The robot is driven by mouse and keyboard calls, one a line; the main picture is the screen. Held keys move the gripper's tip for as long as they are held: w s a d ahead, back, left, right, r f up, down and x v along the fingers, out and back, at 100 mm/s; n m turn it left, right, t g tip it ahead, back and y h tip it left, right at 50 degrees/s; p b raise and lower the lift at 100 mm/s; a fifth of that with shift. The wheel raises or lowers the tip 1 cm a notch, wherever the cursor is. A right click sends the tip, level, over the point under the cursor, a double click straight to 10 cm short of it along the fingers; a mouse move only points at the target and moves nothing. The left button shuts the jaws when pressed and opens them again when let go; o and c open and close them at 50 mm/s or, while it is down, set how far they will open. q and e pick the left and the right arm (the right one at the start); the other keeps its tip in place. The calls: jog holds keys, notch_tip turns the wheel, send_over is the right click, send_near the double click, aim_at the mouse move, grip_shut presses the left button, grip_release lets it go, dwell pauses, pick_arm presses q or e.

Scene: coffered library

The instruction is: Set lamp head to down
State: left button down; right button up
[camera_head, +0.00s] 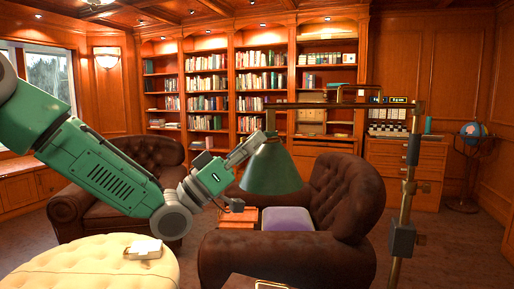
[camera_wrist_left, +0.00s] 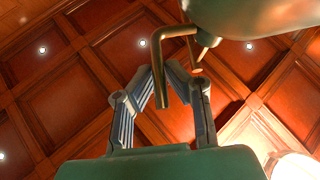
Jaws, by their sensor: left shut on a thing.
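A floor lamp stands at the right of the head view, with a brass pole (camera_head: 408,170) and a horizontal brass arm (camera_head: 330,104). Its green cone-shaped lamp head (camera_head: 271,172) hangs at the left end of the arm, wide end low, close to upright. My left gripper (camera_head: 262,138) reaches the top of the lamp head from the left and is shut on it. In the left wrist view, the gripper's fingers (camera_wrist_left: 182,85) are at a bent brass bar (camera_wrist_left: 163,65), with the green shade (camera_wrist_left: 250,15) above right. The exact contact is partly hidden. My right gripper is out of view.
A brown leather armchair (camera_head: 345,200) with a purple cushion (camera_head: 288,219) is behind the lamp. A cream tufted ottoman (camera_head: 90,265) with a small white item (camera_head: 143,249) is at the lower left. Bookshelves (camera_head: 205,90) line the back wall.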

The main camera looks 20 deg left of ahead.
pick_arm(q)
jog(key=shift+f, duration=0.35)
jog(key=c, duration=1.8)
grip_release()
jog(key=shift+o, duration=1)
jog(key=shift+a, duration=0.15)
jog(key=shift+a+r, duration=0.1)
jog(key=shift+a, duration=0.1)
jog(key=v, duration=1.2)
jog(key=shift+d, duration=0.1)
